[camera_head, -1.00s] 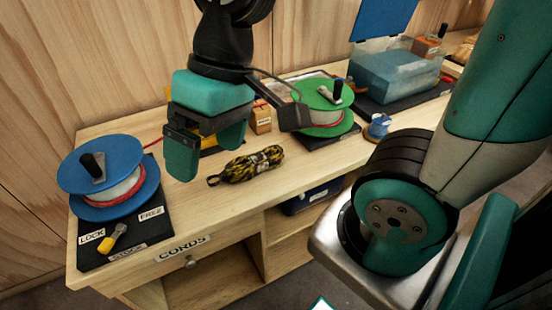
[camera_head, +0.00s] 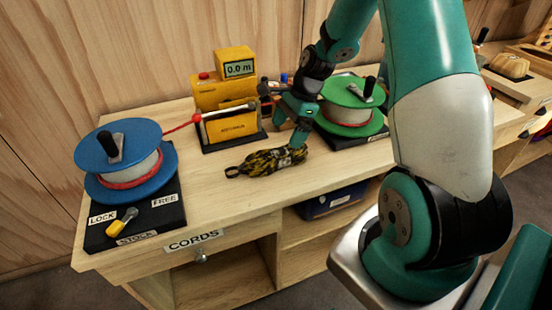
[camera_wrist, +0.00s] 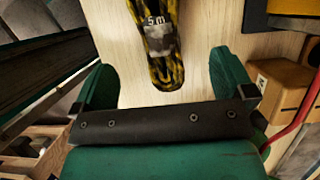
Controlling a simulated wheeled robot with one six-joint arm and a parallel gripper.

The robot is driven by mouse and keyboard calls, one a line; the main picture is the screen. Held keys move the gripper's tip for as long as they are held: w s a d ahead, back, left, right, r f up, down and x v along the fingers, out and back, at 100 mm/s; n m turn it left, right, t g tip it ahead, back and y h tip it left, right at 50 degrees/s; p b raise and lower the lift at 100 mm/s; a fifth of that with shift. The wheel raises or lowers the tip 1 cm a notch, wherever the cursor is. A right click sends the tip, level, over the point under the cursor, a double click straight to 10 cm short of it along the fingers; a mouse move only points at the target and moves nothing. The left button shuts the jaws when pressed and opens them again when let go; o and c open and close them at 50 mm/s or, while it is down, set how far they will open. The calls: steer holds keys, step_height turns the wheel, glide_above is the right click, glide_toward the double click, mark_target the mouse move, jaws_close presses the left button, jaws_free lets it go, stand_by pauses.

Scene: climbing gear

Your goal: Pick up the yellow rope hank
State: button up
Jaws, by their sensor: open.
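The yellow rope hank (camera_head: 262,163), patterned yellow and black, lies flat on the wooden workbench. My gripper (camera_head: 297,143) is down at its right end and hides part of it. In the wrist view, the hank (camera_wrist: 159,28) runs down the middle between the two teal fingers, with a grey band marked "5 m". My gripper (camera_wrist: 165,75) is open there, with pale bench showing on both sides of the hank. The fingers are not closed on it.
A blue spool (camera_head: 125,160) stands on a black base at the left. A yellow measuring device (camera_head: 225,105) reading 0.0 m stands behind the hank. A green spool (camera_head: 350,108) is at the right, close to my arm. The bench in front of the hank is clear.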

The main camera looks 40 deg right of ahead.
mark_target(277, 152)
steer(key=x, duration=0.4)
steer(key=shift+a+f, duration=0.2)
steer(key=shift+f, duration=0.1)
steer(key=shift+p+x, duration=0.9)
steer(key=shift+x, duration=1.7)
steer(key=shift+a+r, duration=0.1)
steer(key=shift+a, duration=0.05)
steer(key=c, duration=1.1)
